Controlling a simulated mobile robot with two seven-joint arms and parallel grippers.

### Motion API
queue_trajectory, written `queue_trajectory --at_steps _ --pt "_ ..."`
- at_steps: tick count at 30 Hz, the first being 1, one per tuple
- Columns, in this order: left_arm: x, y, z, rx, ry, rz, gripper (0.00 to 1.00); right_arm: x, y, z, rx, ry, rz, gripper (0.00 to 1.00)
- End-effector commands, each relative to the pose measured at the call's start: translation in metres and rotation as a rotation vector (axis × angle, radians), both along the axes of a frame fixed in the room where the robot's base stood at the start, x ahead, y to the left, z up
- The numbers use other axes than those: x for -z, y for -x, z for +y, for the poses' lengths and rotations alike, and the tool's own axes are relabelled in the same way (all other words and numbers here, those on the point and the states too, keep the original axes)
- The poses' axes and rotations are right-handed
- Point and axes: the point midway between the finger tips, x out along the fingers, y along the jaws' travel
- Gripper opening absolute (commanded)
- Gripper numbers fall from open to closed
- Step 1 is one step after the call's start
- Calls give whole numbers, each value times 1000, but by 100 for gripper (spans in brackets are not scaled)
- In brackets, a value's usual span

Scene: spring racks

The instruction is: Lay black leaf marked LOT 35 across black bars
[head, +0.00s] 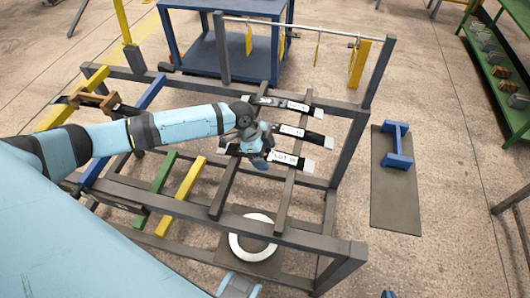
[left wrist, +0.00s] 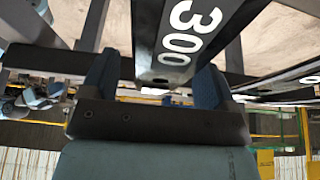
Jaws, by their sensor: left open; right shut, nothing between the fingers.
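Three black leaves with white labels lie across the two dark bars at the middle right of the rack: a far one (head: 270,101), a middle one (head: 316,138) and a near one (head: 308,165). The near label's lettering is too small to read surely. My left gripper (head: 262,161) is at the near leaf and partly covers it. In the left wrist view, a black leaf end (left wrist: 160,55) with large white digits like "300" lies between the open fingers (left wrist: 155,85). The black bars (head: 224,187) run under the leaves. My right gripper (head: 388,294) barely shows at the bottom edge, shut.
Yellow (head: 182,196), green (head: 154,188) and blue bars (head: 122,133) lie to the left on the rack. A brown block (head: 95,103) sits at the far left. A white ring (head: 251,248) lies below. Yellow tags hang from a rail (head: 300,29). A blue stand (head: 397,145) is at the right.

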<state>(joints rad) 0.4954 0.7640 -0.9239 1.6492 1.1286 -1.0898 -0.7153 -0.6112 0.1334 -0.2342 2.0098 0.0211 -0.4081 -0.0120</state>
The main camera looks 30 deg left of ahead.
Motion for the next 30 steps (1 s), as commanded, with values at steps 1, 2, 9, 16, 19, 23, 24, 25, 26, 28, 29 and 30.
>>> queue_trajectory --at_steps 1,2,9,16,19,23,24,25,26,28,29,30 --pt "1 1 0 0 -1 1 81 0 0 0 0 0 0 0" --pt "1 1 0 -1 -1 2 81 1 0 0 1 -1 1 0" --pt "-28 3 12 1 -1 -3 81 -3 0 1 2 -5 7 0" --pt "-78 8 34 -1 -1 -4 81 -4 0 1 2 -5 4 0" --pt "-96 10 42 0 -2 -3 81 -4 -1 1 2 -5 3 0" --pt "-114 12 49 0 -1 -3 81 -5 -1 1 2 -5 3 0" --pt "-118 13 51 -1 0 -2 81 -5 -1 1 2 -4 3 0" --pt "-120 13 52 0 0 -1 81 -5 -1 1 2 -4 3 0" --pt "-122 14 53 0 1 -1 81 -4 0 1 2 -4 3 0" --pt "-126 14 54 1 1 -2 81 -4 0 1 2 -4 3 0" --pt "-126 14 54 1 2 -2 81 -4 -1 1 2 -4 3 0" --pt "-127 14 54 1 2 -2 81 -4 0 1 2 -4 3 0"
